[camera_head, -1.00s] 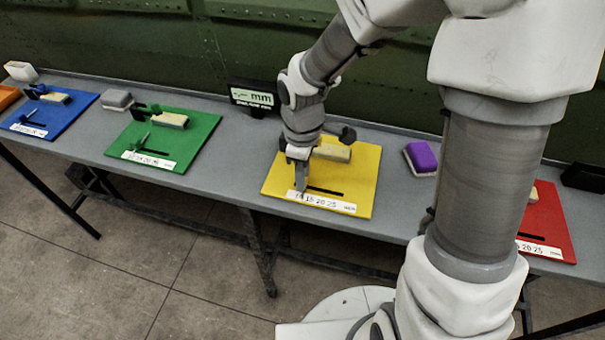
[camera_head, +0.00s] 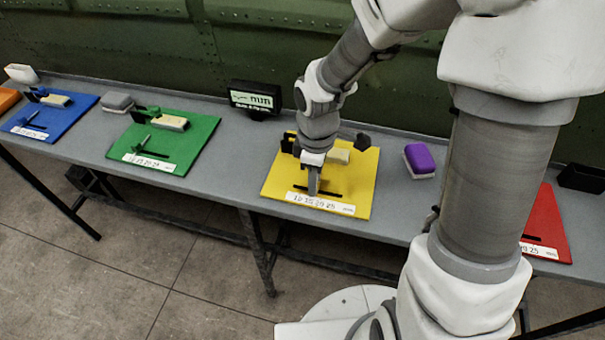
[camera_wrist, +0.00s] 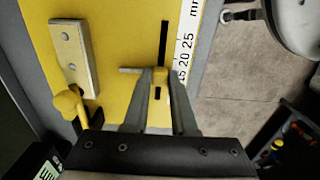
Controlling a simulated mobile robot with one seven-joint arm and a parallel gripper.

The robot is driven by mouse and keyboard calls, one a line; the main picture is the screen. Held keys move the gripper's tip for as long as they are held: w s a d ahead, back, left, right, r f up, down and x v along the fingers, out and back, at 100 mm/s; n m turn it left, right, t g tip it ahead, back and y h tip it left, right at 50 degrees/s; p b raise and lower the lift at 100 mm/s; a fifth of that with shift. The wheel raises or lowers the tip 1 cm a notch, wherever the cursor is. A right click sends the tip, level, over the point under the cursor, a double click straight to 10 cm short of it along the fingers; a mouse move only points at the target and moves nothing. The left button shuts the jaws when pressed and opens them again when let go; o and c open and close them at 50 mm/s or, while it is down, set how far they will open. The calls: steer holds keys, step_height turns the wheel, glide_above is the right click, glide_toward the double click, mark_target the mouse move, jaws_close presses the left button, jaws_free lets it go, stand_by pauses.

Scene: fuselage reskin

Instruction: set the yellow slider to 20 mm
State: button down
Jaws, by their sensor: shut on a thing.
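The yellow board (camera_head: 358,190) lies on the grey bench, with a slot and a white scale strip (camera_head: 320,204) along its front. In the wrist view the scale (camera_wrist: 186,50) shows 15, 20 and 25 beside the black slot (camera_wrist: 164,42). My gripper (camera_head: 313,190) is over the slot. In the wrist view my gripper (camera_wrist: 161,88) is shut on the yellow slider (camera_wrist: 160,75), a small knob between the fingertips. The slider sits near the 15 label, below 20; its exact reading is hidden. A grey pin (camera_wrist: 130,70) sticks out to its left.
A pale block (camera_wrist: 73,50) and a yellow knobbed lever (camera_wrist: 68,102) stand on the board. A black "mm" display (camera_head: 255,99) is behind. A purple-topped block (camera_head: 420,159) lies to the right. Green (camera_head: 196,135), blue (camera_head: 70,115) and red (camera_head: 550,225) boards share the bench.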

mark_target(323, 193)
steer(key=shift+s+d, duration=0.2)
steer(key=shift+d, duration=0.3)
steer(key=shift+s+d, duration=0.15)
steer(key=shift+d, duration=0.3)
steer(key=c, duration=0.7)
jaws_free()
steer(key=shift+r, duration=0.1)
step_height(323, 193, up, 17)
steer(key=p, duration=0.4)
steer(key=shift+r, duration=0.15)
